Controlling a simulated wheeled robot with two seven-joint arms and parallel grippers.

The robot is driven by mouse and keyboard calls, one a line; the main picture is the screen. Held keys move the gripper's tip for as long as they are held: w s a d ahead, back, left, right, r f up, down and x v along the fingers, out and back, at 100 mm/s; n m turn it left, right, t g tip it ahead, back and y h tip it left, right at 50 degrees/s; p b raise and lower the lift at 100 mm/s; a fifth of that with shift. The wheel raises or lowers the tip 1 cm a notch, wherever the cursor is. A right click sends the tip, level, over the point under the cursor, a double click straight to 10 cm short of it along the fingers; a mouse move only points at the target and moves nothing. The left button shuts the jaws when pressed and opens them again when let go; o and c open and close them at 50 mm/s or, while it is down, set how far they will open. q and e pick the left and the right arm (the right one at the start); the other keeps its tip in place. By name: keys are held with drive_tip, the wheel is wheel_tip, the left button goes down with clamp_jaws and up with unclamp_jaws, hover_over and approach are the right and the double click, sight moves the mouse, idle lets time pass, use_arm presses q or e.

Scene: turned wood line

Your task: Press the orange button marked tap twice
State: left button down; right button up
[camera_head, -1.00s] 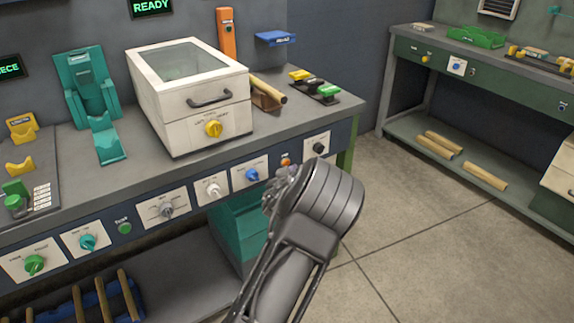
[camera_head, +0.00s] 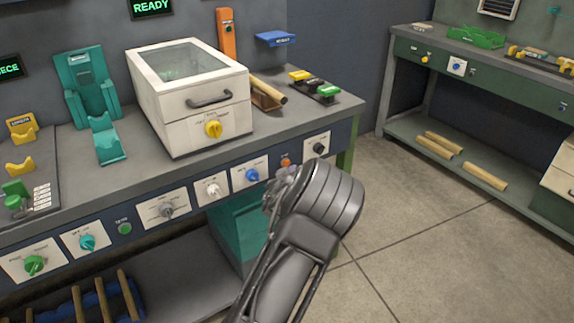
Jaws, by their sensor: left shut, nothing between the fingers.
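The orange button (camera_head: 285,162) is small and round on the dark front panel of the bench, between the blue knob (camera_head: 252,175) and the black knob (camera_head: 319,148). Its marking is too small to read. My left gripper (camera_head: 279,180) is shut and empty. It is just below the button in the picture, with its fingers toward the panel. I cannot tell whether a fingertip touches the button. The button's lower edge is close to or behind the gripper. My right gripper is not in view.
More knobs line the panel to the left, including a white knob (camera_head: 212,190) and a green button (camera_head: 124,228). A white lidded box (camera_head: 190,95) stands on the bench. A teal bin (camera_head: 237,235) is below, behind my arm. Open floor lies to the right.

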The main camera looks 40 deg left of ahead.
use_arm(q)
drive_tip(key=shift+a, duration=0.1)
idle(0.7)
drive_tip(key=shift+w+a, duration=0.15)
drive_tip(key=shift+a, duration=0.15)
drive_tip(key=shift+w+a+b, duration=0.1)
drive_tip(key=shift+a+b, duration=0.25)
drive_tip(key=shift+b, duration=0.1)
idle(0.8)
drive_tip(key=shift+s+d, duration=0.25)
drive_tip(key=shift+d, duration=0.5)
drive_tip(key=d, duration=0.1)
drive_tip(key=s+d, duration=0.1)
drive_tip(key=d, duration=0.2)
drive_tip(key=shift+s+d, duration=0.25)
drive_tip(key=shift+d, duration=0.1)
idle(2.5)
